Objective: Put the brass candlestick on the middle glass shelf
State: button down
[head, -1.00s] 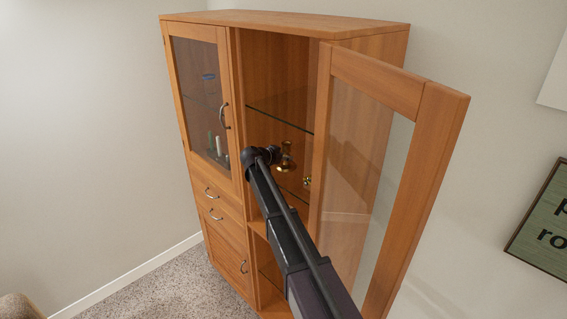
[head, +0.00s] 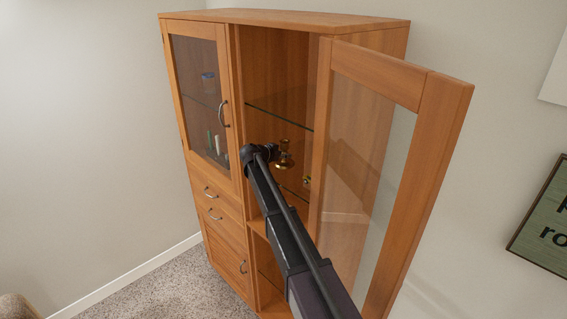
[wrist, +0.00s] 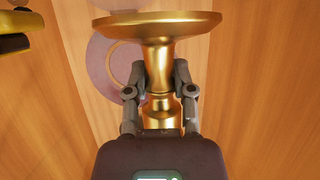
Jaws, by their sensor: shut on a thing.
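The brass candlestick (head: 285,161) is inside the cabinet's open right compartment, below a glass shelf (head: 280,116). In the wrist view the candlestick (wrist: 158,55) has its wide round disc toward the top of the picture. My gripper (wrist: 158,90) is shut on its narrow stem, one finger on each side. In the head view my arm reaches into the compartment and hides part of the gripper. Another glass edge (head: 293,194) shows lower down. Whether the candlestick touches a surface below it I cannot tell.
The open right door (head: 398,170) stands close to the right of my arm. A small brass-coloured object (head: 307,181) lies right of the candlestick. A yellow and black thing (wrist: 14,43) shows at the wrist view's left edge. The left glass door (head: 200,100) is closed.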

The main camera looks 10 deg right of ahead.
jog(key=shift+f+b, duration=0.75)
jog(key=shift+f, duration=0.35)
jog(key=shift+f, duration=0.15)
jog(key=shift+c, duration=2.3)
grip_release()
jog(key=shift+r, duration=0.2)
jog(key=shift+s+a+r+p, duration=0.3)
jog(key=shift+s+a, duration=0.1)
jog(key=shift+a, duration=0.05)
jog(key=p+v, duration=0.4)
jog(key=v, duration=0.6)
jog(key=shift+s+a, duration=0.2)
jog(key=shift+a, duration=0.1)
jog(key=shift+r, duration=0.15)
